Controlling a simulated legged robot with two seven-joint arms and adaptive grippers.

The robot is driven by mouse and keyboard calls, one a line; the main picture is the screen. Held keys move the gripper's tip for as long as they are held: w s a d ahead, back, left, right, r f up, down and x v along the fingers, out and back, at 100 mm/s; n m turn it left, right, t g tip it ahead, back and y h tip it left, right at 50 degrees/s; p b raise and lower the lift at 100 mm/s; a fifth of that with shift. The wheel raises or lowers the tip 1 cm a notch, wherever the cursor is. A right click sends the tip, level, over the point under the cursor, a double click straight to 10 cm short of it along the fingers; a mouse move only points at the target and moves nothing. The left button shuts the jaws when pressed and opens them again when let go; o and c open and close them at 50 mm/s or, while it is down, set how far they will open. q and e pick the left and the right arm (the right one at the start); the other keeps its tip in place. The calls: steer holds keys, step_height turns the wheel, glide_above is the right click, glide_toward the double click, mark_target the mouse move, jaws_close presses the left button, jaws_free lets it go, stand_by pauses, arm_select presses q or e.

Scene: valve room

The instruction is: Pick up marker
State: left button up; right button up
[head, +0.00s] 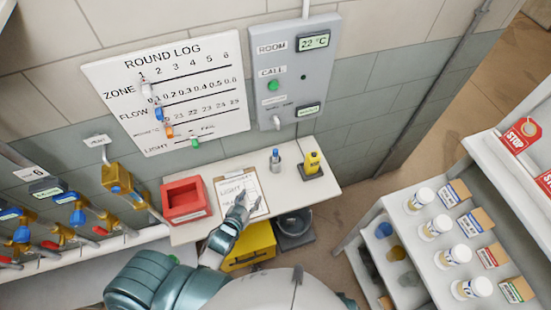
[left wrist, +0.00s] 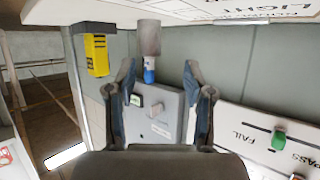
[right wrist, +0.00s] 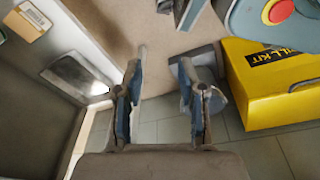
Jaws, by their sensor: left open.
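A marker with a blue end (head: 275,154) stands upright in a grey cup (head: 275,165) on the white shelf. In the left wrist view the blue end (left wrist: 149,75) and the grey cup (left wrist: 149,38) show ahead, between the finger lines. My left gripper (head: 241,199) is open and empty over the clipboard, to the left of and nearer than the cup, not touching the marker. Its spread fingers also show in the left wrist view (left wrist: 158,82). My right gripper (right wrist: 160,70) is open and empty in its wrist view; it does not show in the head view.
A red bin (head: 185,200) and the clipboard (head: 230,183) lie left of the cup; a yellow-black device (head: 312,163) stands right of it. The log board (head: 215,75) and control panel (head: 293,100) are on the wall behind. A yellow kit box (head: 252,245) is below.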

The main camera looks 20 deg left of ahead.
arm_select(q)
steer(key=shift+w+d+r+t+h, duration=0.15)
steer(key=shift+w+r+t+h, duration=0.5)
steer(key=shift+r+t, duration=0.4)
steer(key=d+r+t, duration=0.1)
steer(key=r+t, duration=0.1)
steer(key=p, duration=0.1)
glide_toward(274, 156)
steer(key=shift+m+h, duration=0.3)
steer(key=shift+h, duration=0.05)
steer(key=w, duration=0.5)
steer(key=shift+d+r, duration=0.1)
steer(key=shift+d, duration=0.25)
steer(key=w, duration=0.3)
steer(key=w+d, duration=0.1)
steer(key=w, duration=0.2)
steer(key=shift+w+d+p, duration=0.15)
steer(key=shift+p, duration=0.15)
steer(key=shift+c, duration=0.8)
steer(key=c, duration=0.8)
arm_select(e)
steer(key=s+d+f, duration=0.1)
steer(key=s+f, duration=0.2)
steer(key=s, duration=0.3)
steer(key=s+d+f, duration=0.1)
steer(key=s+f, duration=0.2)
steer(key=s, duration=0.3)
steer(key=shift+s+d+f+g, duration=0.25)
steer(key=shift+f+g, duration=0.05)
steer(key=shift+g, duration=0.1)
